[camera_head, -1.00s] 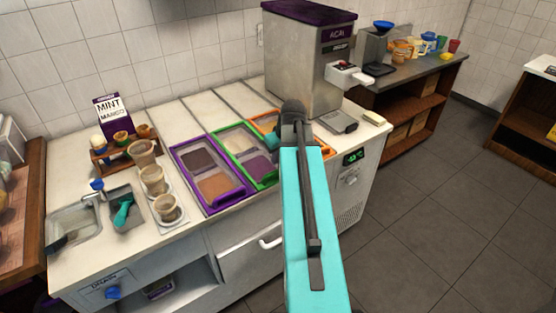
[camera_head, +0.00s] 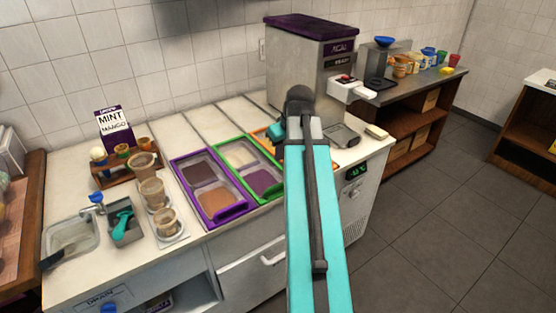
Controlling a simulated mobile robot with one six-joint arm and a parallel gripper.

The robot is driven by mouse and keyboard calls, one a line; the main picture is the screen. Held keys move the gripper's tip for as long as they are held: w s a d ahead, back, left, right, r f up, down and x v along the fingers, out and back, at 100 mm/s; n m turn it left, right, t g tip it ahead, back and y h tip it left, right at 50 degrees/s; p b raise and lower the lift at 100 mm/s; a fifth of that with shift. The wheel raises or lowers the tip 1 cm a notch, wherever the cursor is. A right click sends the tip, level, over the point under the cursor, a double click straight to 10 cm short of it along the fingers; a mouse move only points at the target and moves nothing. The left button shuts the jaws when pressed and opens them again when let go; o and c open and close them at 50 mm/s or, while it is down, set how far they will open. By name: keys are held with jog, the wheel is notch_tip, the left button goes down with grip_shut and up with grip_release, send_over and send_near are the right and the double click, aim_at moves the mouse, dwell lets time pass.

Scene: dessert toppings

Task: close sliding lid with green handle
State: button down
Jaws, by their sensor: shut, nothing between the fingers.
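The green-framed topping bin (camera_head: 229,173) is set in the white counter, between a purple-framed bin (camera_head: 188,186) and an orange-framed one (camera_head: 262,133). It shows a pale section at the back and a purple one in front. I cannot tell clearly how far its clear lid covers it. My gripper (camera_head: 279,129) shows only as a small teal part beside the dark arm joint, over the back right of the bins. It is shut and empty. My arm hides the bins' right side.
The açaí machine (camera_head: 305,75) stands close behind my arm. Cups (camera_head: 150,192) and a cone rack (camera_head: 127,165) stand left of the bins, with a sink (camera_head: 72,236) further left. The counter strip behind the bins is clear.

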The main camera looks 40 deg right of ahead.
jog(key=shift+s+r, duration=0.25)
jog(key=shift+r, duration=0.4)
